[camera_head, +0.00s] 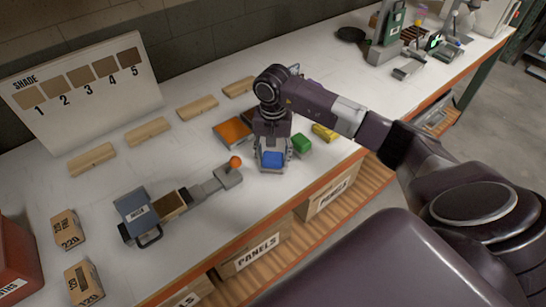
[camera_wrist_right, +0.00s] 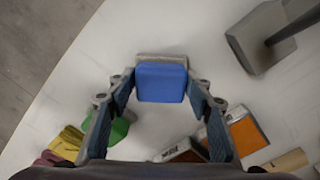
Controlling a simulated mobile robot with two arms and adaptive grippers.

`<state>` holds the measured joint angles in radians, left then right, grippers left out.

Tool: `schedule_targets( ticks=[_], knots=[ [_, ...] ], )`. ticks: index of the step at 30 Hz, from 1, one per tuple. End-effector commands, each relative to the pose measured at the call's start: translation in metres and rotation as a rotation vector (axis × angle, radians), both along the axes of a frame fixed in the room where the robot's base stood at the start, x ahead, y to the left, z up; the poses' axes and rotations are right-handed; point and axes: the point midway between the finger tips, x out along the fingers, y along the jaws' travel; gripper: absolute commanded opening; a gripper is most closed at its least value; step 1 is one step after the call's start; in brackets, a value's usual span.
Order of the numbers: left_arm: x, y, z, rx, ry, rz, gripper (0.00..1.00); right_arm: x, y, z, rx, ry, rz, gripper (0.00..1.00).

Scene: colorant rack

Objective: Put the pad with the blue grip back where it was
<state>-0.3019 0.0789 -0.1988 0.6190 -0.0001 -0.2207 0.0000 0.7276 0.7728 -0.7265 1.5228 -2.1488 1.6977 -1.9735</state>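The pad with the blue grip (camera_head: 272,160) is near the front edge of the bench, and it also shows in the right wrist view (camera_wrist_right: 162,82). A grey base edge shows behind its blue grip in the wrist view. My right gripper (camera_head: 272,165) points down over it, with one finger close against each side. In the wrist view the fingertips (camera_wrist_right: 161,78) line up with the pad's two sides, so the gripper looks shut on it. I cannot tell whether the pad touches the bench. My left gripper is not in view.
A green-grip pad (camera_head: 302,143) and a yellow one (camera_head: 326,132) stand right of the gripper. An orange-topped block (camera_head: 232,131) lies behind it. A grey tool with an orange knob (camera_head: 235,162) is close on the left. Wooden bars (camera_head: 198,107) line the back by the shade board (camera_head: 85,85).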

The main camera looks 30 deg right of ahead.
Motion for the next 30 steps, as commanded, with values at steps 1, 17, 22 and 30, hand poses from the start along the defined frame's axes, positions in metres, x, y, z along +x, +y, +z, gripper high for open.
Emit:
schedule_targets(
  ticks=[1,17,22,30],
  knots=[
    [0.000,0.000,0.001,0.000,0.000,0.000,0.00,0.000,0.000,0.000,0.000,0.000,0.000,0.55],
    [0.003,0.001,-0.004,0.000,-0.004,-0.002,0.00,0.002,-0.001,0.014,-0.002,-0.005,0.000,0.60],
    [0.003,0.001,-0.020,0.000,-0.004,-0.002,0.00,0.002,-0.001,0.049,-0.002,-0.007,0.001,0.60],
    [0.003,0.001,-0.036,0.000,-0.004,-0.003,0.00,0.001,0.000,0.101,-0.002,-0.004,0.000,0.60]
  ],
)
